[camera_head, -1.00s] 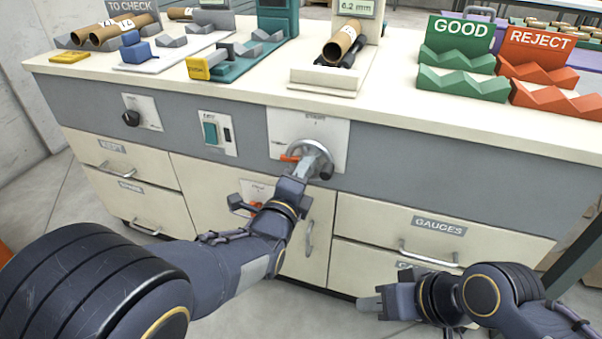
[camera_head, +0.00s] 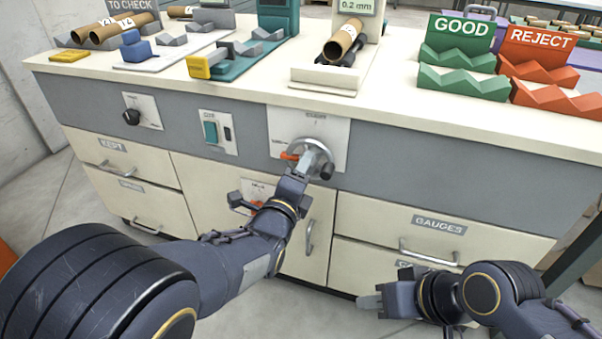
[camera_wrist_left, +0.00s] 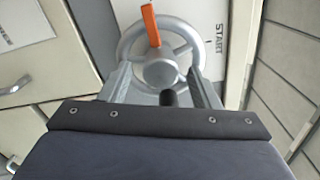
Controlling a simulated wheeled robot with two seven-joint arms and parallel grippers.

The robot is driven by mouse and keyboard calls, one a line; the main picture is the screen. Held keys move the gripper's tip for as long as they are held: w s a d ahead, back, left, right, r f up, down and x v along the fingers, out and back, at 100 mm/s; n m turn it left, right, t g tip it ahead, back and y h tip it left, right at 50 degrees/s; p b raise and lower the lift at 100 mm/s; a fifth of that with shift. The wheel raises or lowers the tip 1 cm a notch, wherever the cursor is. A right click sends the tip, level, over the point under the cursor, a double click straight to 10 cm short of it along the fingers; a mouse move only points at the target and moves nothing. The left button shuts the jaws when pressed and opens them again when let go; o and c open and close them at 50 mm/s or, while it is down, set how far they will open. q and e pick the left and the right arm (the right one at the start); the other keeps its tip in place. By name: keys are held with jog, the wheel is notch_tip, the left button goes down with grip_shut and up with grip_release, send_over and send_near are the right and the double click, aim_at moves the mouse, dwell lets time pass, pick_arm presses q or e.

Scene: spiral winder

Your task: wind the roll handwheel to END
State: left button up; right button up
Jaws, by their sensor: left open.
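The grey roll handwheel (camera_head: 324,155) stands on a white panel on the cabinet front. Its orange pointer (camera_head: 289,157) points left, and its black knob (camera_head: 326,172) is at the lower right. START is printed on the panel, toward the right in the left wrist view, beside the wheel (camera_wrist_left: 127,45). My left gripper (camera_head: 307,172) is at the wheel. In the left wrist view its fingers (camera_wrist_left: 162,92) are spread, one on each side of the black knob; contact cannot be told. My right gripper (camera_head: 368,302) hangs low before the drawers, away from the wheel; its opening is unclear.
A black dial (camera_head: 131,118) and a green switch (camera_head: 210,132) are left of the wheel. Drawer handles (camera_head: 428,258) stick out below. The worktop holds a gauge with a cardboard tube (camera_head: 344,42), a green GOOD rack (camera_head: 462,80) and a red REJECT rack (camera_head: 545,95).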

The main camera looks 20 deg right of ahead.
pick_arm(q)
jog(key=p+v, duration=0.1)
jog(key=v, duration=0.6)
jog(key=shift+s+a, duration=0.25)
jog(key=shift+s, duration=0.1)
dwell(0.7)
